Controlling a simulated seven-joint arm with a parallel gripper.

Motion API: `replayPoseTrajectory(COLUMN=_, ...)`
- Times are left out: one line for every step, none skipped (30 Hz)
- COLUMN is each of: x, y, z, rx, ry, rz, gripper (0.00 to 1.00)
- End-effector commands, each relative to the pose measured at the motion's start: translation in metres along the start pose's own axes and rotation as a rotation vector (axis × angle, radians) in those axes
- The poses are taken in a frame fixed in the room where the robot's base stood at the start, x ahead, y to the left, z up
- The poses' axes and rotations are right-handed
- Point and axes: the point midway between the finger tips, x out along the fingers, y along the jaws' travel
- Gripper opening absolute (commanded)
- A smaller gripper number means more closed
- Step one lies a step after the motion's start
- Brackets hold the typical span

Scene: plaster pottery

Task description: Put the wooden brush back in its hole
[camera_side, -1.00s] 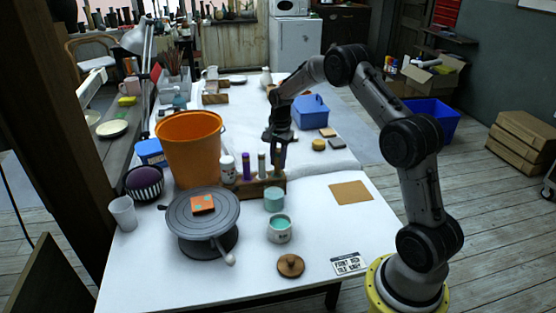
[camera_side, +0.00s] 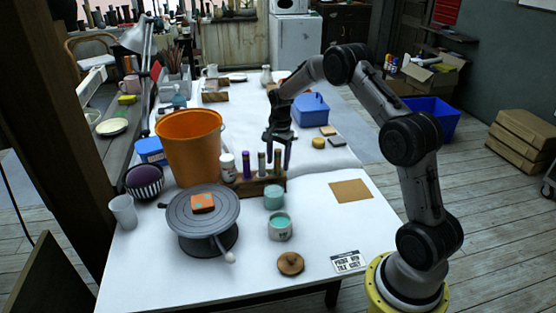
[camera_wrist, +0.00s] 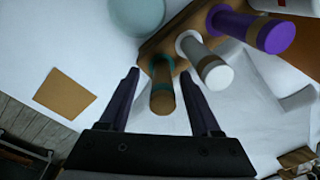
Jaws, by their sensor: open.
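The wooden brush (camera_wrist: 162,92) has a brown handle with a teal band. It stands at the end of the wooden holder block (camera_wrist: 178,30), and its lower end meets the block in the wrist view. In the side view the brush (camera_side: 277,163) stands upright at the right end of the holder (camera_side: 258,188). My gripper (camera_side: 276,158) is above the holder, pointing down. In the wrist view my gripper (camera_wrist: 160,75) is open, with one finger on each side of the brush handle and visible gaps. The rim of the brush's hole is hard to see.
A white-grey handle (camera_wrist: 208,65) and a purple handle (camera_wrist: 262,32) stand beside the brush in the holder. Teal cups (camera_side: 280,229) are in front of it. An orange bucket (camera_side: 190,145) and a turntable (camera_side: 200,222) are to the left. The table's right side is mostly clear.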

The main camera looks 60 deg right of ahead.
Motion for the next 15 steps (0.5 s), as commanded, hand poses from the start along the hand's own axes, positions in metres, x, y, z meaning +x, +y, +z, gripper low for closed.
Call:
replayPoseTrajectory(x=-0.001, y=0.0, z=0.0, rx=0.0, ry=0.0, rz=0.0, gripper=0.64)
replayPoseTrajectory(x=-0.002, y=0.0, z=0.0, rx=0.0, ry=0.0, rz=0.0, gripper=0.64)
replayPoseTrajectory(x=-0.004, y=0.0, z=0.0, rx=0.0, ry=0.001, rz=-0.001, gripper=0.64)
replayPoseTrajectory(x=-0.006, y=-0.001, z=0.0, rx=0.0, ry=0.001, rz=-0.002, gripper=0.64)
replayPoseTrajectory(x=-0.009, y=-0.001, z=0.0, rx=0.0, ry=0.001, rz=-0.003, gripper=0.64)
replayPoseTrajectory(x=-0.015, y=-0.001, z=-0.001, rx=0.0, ry=0.002, rz=-0.004, gripper=0.64)
replayPoseTrajectory(x=-0.019, y=-0.001, z=-0.001, rx=0.0, ry=0.002, rz=-0.004, gripper=0.64)
replayPoseTrajectory(x=-0.024, y=-0.001, z=0.0, rx=0.0, ry=0.002, rz=-0.003, gripper=0.64)
replayPoseTrajectory(x=-0.032, y=-0.001, z=0.0, rx=0.0, ry=0.002, rz=-0.005, gripper=0.64)
replayPoseTrajectory(x=-0.038, y=-0.001, z=-0.001, rx=0.0, ry=0.002, rz=-0.005, gripper=0.64)
replayPoseTrajectory(x=-0.045, y=-0.001, z=-0.001, rx=0.0, ry=0.003, rz=-0.006, gripper=0.64)
replayPoseTrajectory(x=-0.054, y=-0.001, z=-0.001, rx=0.0, ry=0.002, rz=-0.005, gripper=0.64)
replayPoseTrajectory(x=-0.061, y=-0.001, z=0.0, rx=0.0, ry=0.003, rz=-0.005, gripper=0.64)
replayPoseTrajectory(x=-0.068, y=-0.001, z=-0.001, rx=0.0, ry=0.002, rz=-0.005, gripper=0.64)
replayPoseTrajectory(x=-0.077, y=-0.001, z=-0.001, rx=0.0, ry=0.003, rz=-0.006, gripper=0.64)
